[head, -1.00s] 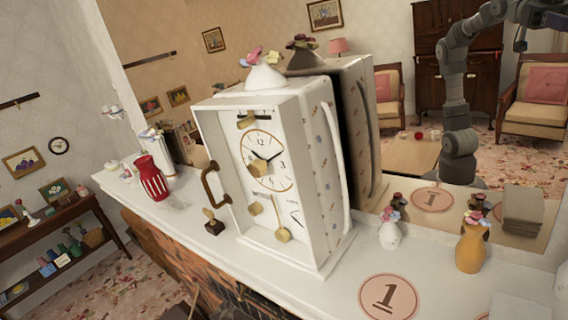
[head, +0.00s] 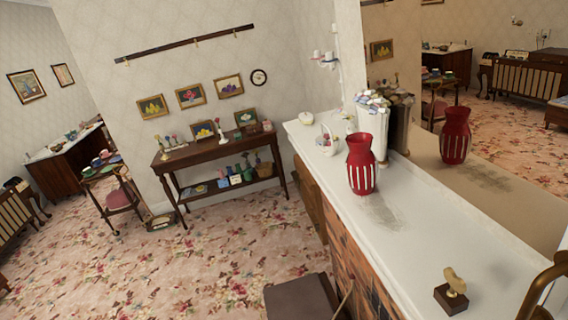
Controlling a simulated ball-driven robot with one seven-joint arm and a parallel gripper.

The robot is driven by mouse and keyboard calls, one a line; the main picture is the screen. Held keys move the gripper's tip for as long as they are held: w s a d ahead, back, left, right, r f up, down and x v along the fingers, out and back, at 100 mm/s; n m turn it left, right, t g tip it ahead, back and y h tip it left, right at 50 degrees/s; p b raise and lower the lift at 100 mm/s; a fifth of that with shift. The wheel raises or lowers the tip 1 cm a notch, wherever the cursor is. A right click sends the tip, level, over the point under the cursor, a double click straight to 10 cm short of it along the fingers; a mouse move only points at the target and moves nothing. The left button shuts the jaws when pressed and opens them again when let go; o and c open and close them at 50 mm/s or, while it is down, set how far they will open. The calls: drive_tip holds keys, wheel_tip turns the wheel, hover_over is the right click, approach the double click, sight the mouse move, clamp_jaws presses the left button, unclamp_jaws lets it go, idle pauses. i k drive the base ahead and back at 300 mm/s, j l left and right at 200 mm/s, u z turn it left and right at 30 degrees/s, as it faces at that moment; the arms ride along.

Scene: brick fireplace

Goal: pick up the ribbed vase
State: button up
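A red vase with white upright stripes (head: 361,165) stands upright on the white mantel (head: 415,227); it is the likeliest match for the ribbed vase, though I cannot tell for sure whether its stripes are ribs. Its reflection (head: 455,136) shows in the mirror behind the mantel. My gripper is not in view, and nothing is seen touching the vase.
Behind the vase stand a white vase with pale flowers (head: 372,100) and a small white basket (head: 327,143). A small figurine on a dark block (head: 452,291) and a brass handle (head: 545,286) are nearer. The mantel between vase and figurine is clear.

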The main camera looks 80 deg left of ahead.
sight(361, 166)
drive_tip(key=u, duration=1.45)
drive_tip(key=i+j+z, duration=0.15)
drive_tip(key=i+j, duration=0.15)
drive_tip(key=i+j+z, duration=0.15)
drive_tip(key=i+j, duration=0.15)
drive_tip(key=i+j+z, duration=0.35)
drive_tip(key=j, duration=0.4)
drive_tip(key=i+j+z, duration=0.15)
drive_tip(key=i+j, duration=0.2)
drive_tip(key=i+j+z, duration=0.15)
drive_tip(key=j, duration=0.4)
